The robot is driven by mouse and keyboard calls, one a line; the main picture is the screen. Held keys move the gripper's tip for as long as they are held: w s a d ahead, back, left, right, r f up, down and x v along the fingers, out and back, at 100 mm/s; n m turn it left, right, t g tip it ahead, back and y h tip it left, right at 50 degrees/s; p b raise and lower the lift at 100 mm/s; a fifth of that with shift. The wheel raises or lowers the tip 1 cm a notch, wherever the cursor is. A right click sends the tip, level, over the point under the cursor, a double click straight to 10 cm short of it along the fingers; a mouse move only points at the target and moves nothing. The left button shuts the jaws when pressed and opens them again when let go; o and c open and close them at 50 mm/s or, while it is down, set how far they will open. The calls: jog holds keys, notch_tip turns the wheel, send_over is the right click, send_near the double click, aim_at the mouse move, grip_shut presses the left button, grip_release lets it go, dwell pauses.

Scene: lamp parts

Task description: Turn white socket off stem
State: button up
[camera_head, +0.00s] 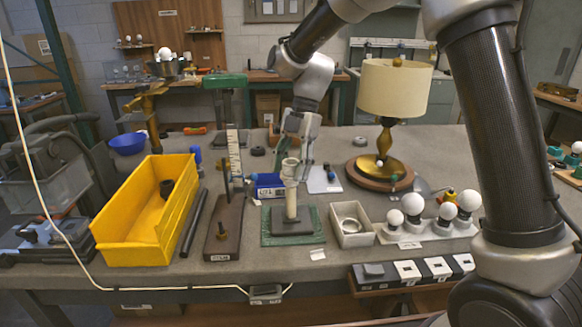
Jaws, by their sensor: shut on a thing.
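The white socket (290,168) sits on top of an upright pale stem (291,203). The stem stands on a dark base on a green mat (265,240) near the middle of the bench. My gripper (293,165) comes down from above and behind, with its fingers at the socket, and is shut on it. The fingers partly overlap the socket's surroundings, so the exact contact is small and hard to see. The socket looks upright and in line with the stem.
A yellow bin (150,215) holds a dark part at left. A dark board with an upright scale (225,225) stands close left of the mat. A white tray (352,238) with a ring and a rack of bulbs (430,228) are right. A lamp (394,90) stands behind.

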jog(key=n+h, duration=0.1)
jog(key=n, duration=0.2)
jog(key=shift+g, duration=0.4)
jog(key=n+h, duration=0.1)
jog(key=n, duration=0.2)
jog(key=shift+n+h, duration=0.3)
jog(key=shift+n, duration=0.1)
jog(key=n+h, duration=0.1)
jog(key=n, duration=0.4)
jog(key=shift+h, duration=0.4)
jog(key=o, duration=0.3)
jog(key=shift+d, duration=0.1)
jog(key=c, duration=0.3)
jog(key=shift+r, duration=1)
